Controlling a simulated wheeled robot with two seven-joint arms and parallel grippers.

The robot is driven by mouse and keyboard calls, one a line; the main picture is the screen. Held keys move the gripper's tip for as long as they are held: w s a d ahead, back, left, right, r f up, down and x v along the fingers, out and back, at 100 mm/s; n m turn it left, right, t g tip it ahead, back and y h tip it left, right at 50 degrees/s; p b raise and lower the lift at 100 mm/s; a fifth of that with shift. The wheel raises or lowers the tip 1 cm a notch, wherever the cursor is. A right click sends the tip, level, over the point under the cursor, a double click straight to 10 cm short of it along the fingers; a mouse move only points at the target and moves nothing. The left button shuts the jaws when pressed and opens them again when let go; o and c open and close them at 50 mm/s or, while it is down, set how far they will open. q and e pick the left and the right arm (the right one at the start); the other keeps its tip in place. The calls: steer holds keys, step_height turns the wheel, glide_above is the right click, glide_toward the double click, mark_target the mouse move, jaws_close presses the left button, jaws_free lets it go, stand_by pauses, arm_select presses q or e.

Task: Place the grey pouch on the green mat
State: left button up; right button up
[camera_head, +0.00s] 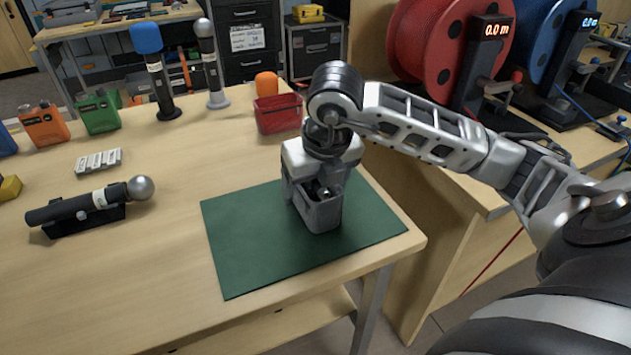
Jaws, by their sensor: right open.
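The grey pouch (320,213) stands upright on the green mat (250,240), a little right of the mat's middle. Its top is open and something dark with a shiny spot shows inside. My right gripper (318,187) is directly above the pouch, pointing down, with its jaws open around the pouch's upper part. I cannot tell whether a finger touches the pouch. The gripper hides the pouch's far side and part of the mat's back edge. My left gripper is out of view.
A red bin (277,116) stands behind the mat. Cable reels (450,45) stand on the right bench.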

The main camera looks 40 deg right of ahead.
steer(key=shift+r, duration=0.25)
arm_select(q)
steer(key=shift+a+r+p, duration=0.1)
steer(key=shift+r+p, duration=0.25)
steer(key=shift+p, duration=0.8)
arm_select(e)
steer(key=v, duration=1.1)
steer(key=shift+s+r, duration=0.25)
steer(key=shift+r, duration=0.15)
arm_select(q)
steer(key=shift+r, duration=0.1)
arm_select(e)
steer(key=shift+f, duration=0.1)
